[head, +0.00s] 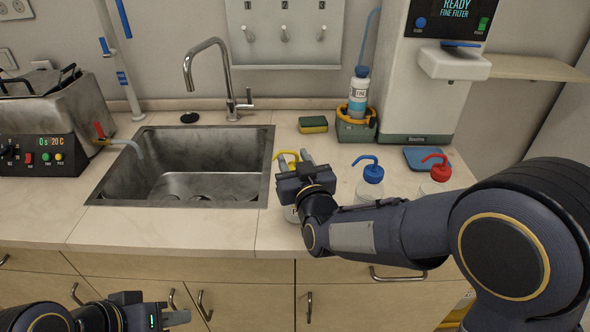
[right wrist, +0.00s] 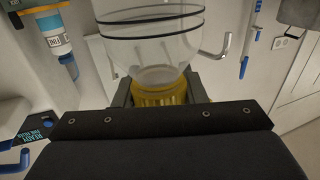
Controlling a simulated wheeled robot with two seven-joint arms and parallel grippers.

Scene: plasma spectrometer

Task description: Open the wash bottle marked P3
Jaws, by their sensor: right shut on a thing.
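A clear wash bottle with a yellow cap (right wrist: 160,93) stands on the counter right of the sink. Its yellow spout (head: 287,157) shows above my right gripper (head: 303,168), and a strip of its body (head: 290,214) shows below. My right gripper is shut on the yellow cap. In the right wrist view the bottle appears upside down, with the cap between the fingers (right wrist: 160,92). The P3 marking cannot be read. A blue-capped wash bottle (head: 370,184) and a red-capped one (head: 436,178) stand farther right, partly behind my arm. My left gripper (head: 165,314) is low, in front of the cabinets; its jaw gap is unclear.
The sink (head: 180,190) with its tap (head: 225,85) lies to the left. A sponge (head: 313,124), a labelled bottle (head: 358,92) in a green holder (head: 357,125) and a dispenser (head: 420,90) stand behind. A heated bath (head: 50,115) is far left.

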